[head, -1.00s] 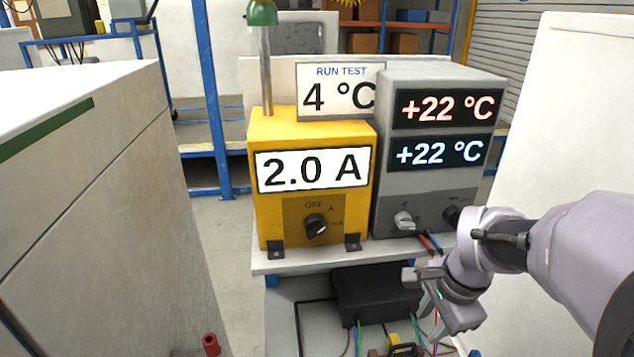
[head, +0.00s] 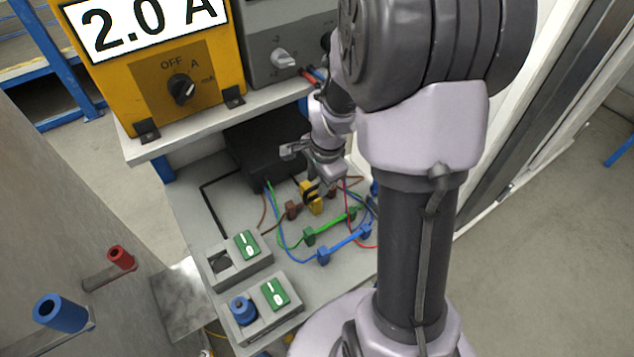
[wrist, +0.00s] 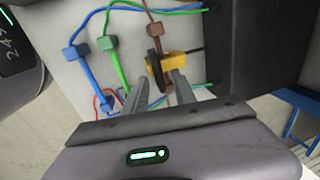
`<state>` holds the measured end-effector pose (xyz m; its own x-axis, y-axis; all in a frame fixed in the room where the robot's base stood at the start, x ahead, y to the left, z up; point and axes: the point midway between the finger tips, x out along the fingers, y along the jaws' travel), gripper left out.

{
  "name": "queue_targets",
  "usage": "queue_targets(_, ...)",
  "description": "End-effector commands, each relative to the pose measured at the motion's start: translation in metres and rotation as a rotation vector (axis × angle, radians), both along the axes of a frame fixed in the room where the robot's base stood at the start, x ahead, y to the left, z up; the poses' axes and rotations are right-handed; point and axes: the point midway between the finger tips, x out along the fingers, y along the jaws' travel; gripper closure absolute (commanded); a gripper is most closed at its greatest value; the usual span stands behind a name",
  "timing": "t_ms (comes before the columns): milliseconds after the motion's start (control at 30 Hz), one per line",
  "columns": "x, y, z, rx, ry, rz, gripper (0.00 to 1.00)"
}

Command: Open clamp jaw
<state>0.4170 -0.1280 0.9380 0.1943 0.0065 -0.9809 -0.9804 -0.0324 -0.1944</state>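The yellow clamp meter (head: 311,198) lies on the grey bench among the coloured leads. In the wrist view the clamp's yellow body (wrist: 175,65) shows with its black jaw (wrist: 154,67) at the left end, next to the brown lead. Whether the jaw is open or closed I cannot tell. My gripper (head: 305,157) is above and behind the clamp in the head view.
Green (head: 333,225) and blue (head: 345,243) bars lie close to the clamp. A black box (head: 262,150) stands behind. Two switch boxes (head: 238,262) are in front. The shelf with the yellow 2.0 A unit (head: 165,60) overhangs at the upper left.

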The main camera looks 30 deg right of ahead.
Motion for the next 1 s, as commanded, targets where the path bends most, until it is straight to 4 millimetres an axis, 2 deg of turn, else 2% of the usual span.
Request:
queue_targets(267,0.0004,-0.0001,-0.0006,0.000,-0.001,0.001,0.70)
queue_targets(400,0.0003,-0.0001,-0.0005,0.000,-0.001,0.001,0.97)
queue_targets(433,0.0003,-0.0001,-0.0005,0.000,-0.001,0.001,1.00)
queue_targets(1000,0.0003,-0.0001,-0.0005,-0.001,-0.001,0.001,1.00)
